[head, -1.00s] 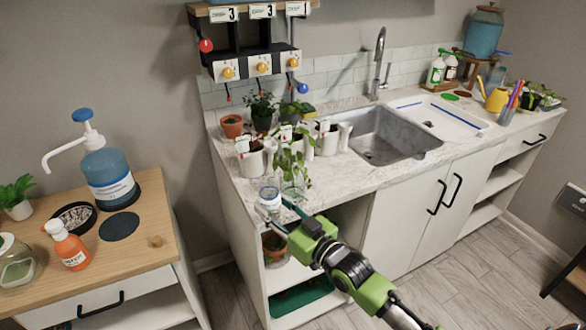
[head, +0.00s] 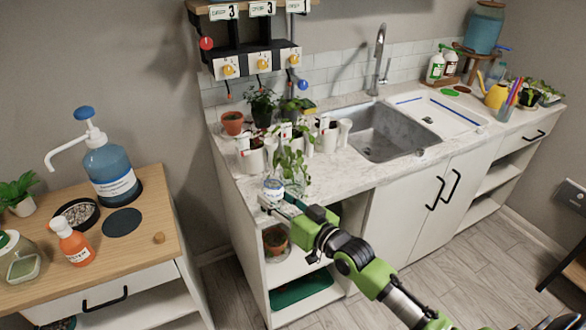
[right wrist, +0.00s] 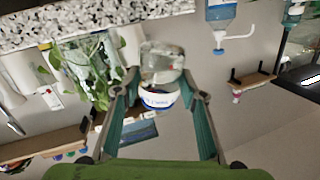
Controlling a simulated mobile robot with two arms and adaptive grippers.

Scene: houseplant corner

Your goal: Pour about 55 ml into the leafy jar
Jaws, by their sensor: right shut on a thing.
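The leafy jar (head: 294,187) is clear glass with a green plant in it and stands at the counter's front left edge. Its leaves (right wrist: 92,75) show at left in the right wrist view. My right gripper (head: 272,199) is shut on a small clear cup (head: 273,187) with a white and blue band, just left of the leafy jar. In the right wrist view the cup (right wrist: 162,65) sits between the fingertips. I cannot tell how much liquid it holds, or whether it touches the counter. My left gripper is not in view.
White pots (head: 252,158) with plants crowd the counter behind the jar. The sink (head: 385,140) lies to the right. An open shelf is below the counter.

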